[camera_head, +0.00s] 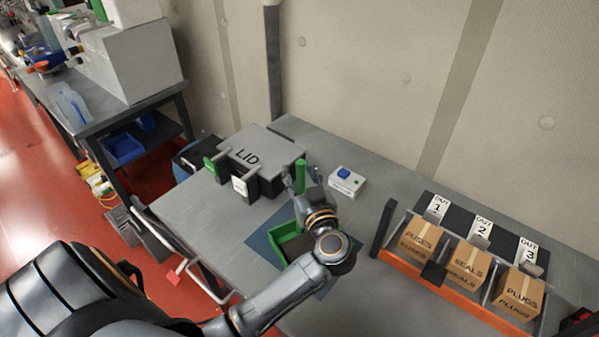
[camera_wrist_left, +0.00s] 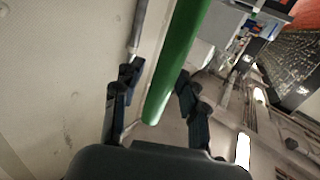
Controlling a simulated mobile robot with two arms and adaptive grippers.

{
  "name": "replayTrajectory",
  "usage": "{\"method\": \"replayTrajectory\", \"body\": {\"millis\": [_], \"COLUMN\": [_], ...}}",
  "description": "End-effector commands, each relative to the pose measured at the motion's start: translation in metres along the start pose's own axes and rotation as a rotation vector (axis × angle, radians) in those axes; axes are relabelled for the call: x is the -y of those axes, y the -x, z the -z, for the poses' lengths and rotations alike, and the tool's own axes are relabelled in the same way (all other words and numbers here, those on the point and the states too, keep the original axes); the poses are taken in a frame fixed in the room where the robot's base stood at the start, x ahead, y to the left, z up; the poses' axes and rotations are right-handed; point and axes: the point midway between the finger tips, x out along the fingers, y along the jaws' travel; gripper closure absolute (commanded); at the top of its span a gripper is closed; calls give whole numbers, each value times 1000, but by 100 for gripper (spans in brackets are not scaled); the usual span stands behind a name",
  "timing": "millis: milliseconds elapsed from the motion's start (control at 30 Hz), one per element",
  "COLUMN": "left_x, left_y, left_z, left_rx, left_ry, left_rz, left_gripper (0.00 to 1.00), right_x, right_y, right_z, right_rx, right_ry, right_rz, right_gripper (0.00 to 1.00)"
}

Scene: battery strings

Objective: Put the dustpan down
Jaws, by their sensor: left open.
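The green dustpan (camera_head: 284,232) is on the blue-grey mat (camera_head: 262,243) on the table, partly hidden by my left arm. A green handle (camera_head: 300,172) stands up behind my left gripper (camera_head: 299,186). In the left wrist view the green handle (camera_wrist_left: 178,65) runs between the two open fingers of the left gripper (camera_wrist_left: 158,82), with a gap visible on each side. I cannot tell whether either finger touches it. My right gripper is not in view.
A grey box marked LID (camera_head: 262,150) stands behind the mat. A white box with a blue button (camera_head: 346,181) is right of the gripper. An orange rack (camera_head: 440,287) holds cartons at the right. A wire handle (camera_head: 210,283) sticks out at the front left edge.

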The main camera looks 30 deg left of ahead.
Motion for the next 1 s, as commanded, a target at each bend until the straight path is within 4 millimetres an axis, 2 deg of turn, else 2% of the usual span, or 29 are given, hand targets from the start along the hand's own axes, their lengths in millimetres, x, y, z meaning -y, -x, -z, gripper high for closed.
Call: {"method": "replayTrajectory", "body": {"millis": [167,500,700,833,1000], "left_x": [-1,0,0,0,0], "left_y": [8,78,109,118,121], "left_z": [1,-1,0,2,3], "left_rx": [2,5,3,1,0], "left_ry": [1,2,1,1,1], "left_rz": [-3,-2,0,0,1], "left_gripper": [59,59,59,59,59], "right_x": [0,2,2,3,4], "right_y": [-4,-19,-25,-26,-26], "right_z": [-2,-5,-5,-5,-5], "right_rx": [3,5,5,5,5], "right_ry": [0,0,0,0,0], "right_rz": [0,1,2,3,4], "right_gripper": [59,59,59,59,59]}}
